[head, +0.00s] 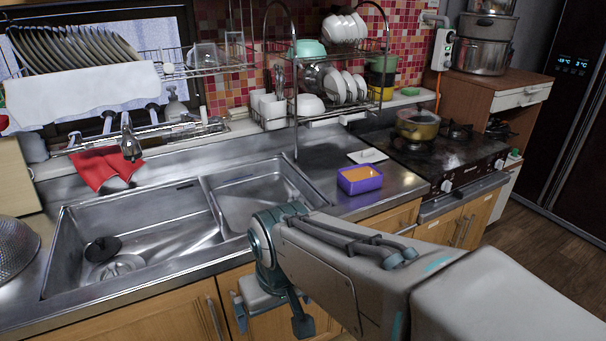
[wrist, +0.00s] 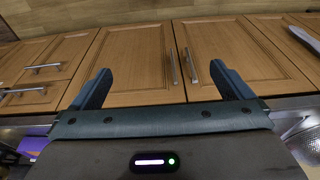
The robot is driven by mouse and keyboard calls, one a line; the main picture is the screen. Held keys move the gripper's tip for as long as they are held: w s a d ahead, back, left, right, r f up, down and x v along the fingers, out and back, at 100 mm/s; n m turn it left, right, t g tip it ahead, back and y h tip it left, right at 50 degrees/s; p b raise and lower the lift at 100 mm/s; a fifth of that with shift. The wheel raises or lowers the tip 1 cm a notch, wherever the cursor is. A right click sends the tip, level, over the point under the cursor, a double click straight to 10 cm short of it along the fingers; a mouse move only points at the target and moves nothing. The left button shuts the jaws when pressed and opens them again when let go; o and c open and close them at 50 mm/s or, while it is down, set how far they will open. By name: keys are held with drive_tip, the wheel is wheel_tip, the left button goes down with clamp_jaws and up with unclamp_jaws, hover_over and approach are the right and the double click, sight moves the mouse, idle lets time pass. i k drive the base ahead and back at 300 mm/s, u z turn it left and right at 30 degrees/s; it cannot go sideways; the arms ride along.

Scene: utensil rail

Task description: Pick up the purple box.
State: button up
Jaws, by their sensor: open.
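The purple box (head: 360,182) is a small open-topped box with orange inside. It sits upright on the steel counter between the sink and the stove. My gripper (head: 271,312) is below and left of the box in the head view, in front of the lower cabinets and pointing down. In the wrist view my gripper (wrist: 164,82) is open, with nothing between its two fingers but the cabinet doors behind. A purple patch (wrist: 32,145), apparently part of the box, shows at the lower left of the wrist view.
A white dish (head: 367,156) lies just behind the box. The sink (head: 150,229) is left of it, and the stove (head: 440,150) with a pot (head: 417,125) is right. A dish rack (head: 328,112) stands behind. Lower cabinets (wrist: 133,63) face my gripper.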

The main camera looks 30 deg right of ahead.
sight(357, 179)
drive_tip(key=z, duration=0.05)
drive_tip(key=k, duration=0.65)
drive_tip(key=z, duration=0.6)
drive_tip(key=i, duration=1.45)
drive_tip(key=u, duration=0.4)
